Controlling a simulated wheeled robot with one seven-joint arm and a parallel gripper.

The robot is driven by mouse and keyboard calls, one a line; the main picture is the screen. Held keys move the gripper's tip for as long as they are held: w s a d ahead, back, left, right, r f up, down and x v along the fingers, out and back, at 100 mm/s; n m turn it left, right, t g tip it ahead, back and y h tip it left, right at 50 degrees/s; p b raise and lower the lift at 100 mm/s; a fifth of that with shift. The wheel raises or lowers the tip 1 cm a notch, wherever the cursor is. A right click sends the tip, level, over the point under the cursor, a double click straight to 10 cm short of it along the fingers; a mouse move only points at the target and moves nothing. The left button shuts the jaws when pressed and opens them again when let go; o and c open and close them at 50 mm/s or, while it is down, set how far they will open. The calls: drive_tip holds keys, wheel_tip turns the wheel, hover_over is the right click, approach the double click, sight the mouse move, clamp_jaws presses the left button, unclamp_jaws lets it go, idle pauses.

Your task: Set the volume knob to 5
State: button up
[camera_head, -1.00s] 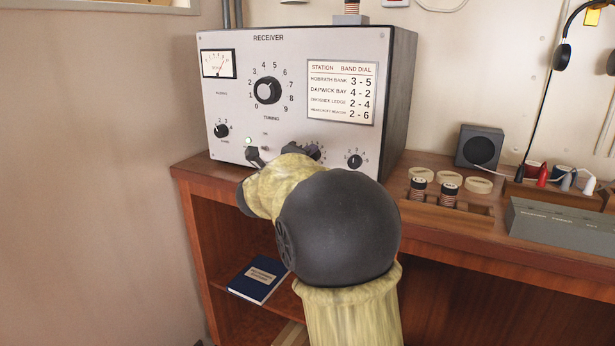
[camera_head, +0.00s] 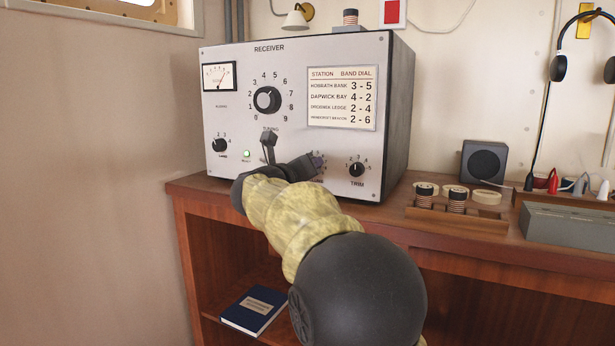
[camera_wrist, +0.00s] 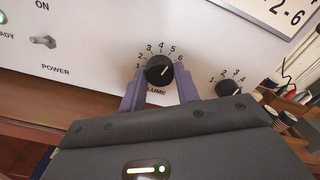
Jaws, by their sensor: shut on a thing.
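The receiver (camera_head: 235,120) stands on the wooden desk, its front panel facing me. The volume knob (camera_wrist: 159,70) is black with a white pointer mark and a printed scale around its top. Its pointer leans to the upper right, toward the 5 and 6 side; I cannot tell the exact number. My gripper (camera_wrist: 160,88) has its two purple fingers on either side of the knob, shut on it. In the head view my gripper (camera_head: 312,166) is at the lower middle of the panel and hides most of the knob.
The trim knob (camera_head: 355,169) is just right of my gripper. The power switch (camera_wrist: 43,41) is to the left in the wrist view. The tuning knob (camera_head: 267,100) is above. A rack with coils (camera_head: 455,222) and a speaker (camera_head: 484,163) are to the right on the desk.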

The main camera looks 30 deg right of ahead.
idle(0.3)
drive_tip(key=o, duration=1)
drive_tip(key=shift+c, duration=0.2)
drive_tip(key=p+v, duration=0.2)
drive_tip(key=v, duration=1.5)
drive_tip(key=shift+s+a+f, duration=0.1)
